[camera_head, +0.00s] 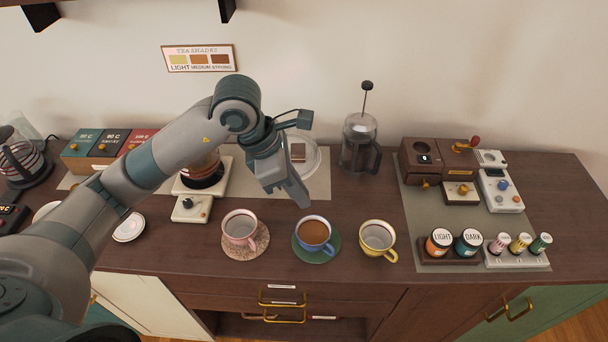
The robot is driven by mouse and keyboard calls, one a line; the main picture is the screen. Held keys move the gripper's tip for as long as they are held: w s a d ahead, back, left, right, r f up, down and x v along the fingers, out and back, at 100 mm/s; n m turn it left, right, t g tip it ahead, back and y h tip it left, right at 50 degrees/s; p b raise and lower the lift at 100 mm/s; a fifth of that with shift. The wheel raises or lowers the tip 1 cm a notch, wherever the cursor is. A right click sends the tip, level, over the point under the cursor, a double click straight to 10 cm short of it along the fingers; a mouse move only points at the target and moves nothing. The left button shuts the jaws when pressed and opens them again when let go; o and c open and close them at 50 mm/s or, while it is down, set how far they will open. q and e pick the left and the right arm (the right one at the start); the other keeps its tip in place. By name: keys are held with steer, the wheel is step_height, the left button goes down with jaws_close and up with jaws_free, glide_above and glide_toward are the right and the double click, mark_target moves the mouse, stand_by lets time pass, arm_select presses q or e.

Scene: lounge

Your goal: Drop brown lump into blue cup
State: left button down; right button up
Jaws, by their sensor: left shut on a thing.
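The blue cup (299,241) stands upright on a green saucer (332,254) and holds brown liquid. My left gripper (302,202) points down just above and behind the cup, apart from it. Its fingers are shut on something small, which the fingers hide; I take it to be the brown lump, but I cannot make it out. My right gripper is not in view.
A pink cup (240,226) stands left of the blue cup and a yellow cup (377,237) right of it. A French press (360,142) stands behind. Several jars (468,243) stand at the right. The counter's front edge is close to the cups.

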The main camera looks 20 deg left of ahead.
arm_select(q)
steer(key=shift+w+r+n, duration=0.25)
steer(key=shift+r+n, duration=0.05)
steer(key=shift+r, duration=0.05)
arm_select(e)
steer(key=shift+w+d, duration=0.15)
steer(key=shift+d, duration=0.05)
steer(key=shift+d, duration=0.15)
arm_select(q)
steer(key=shift+f, duration=0.1)
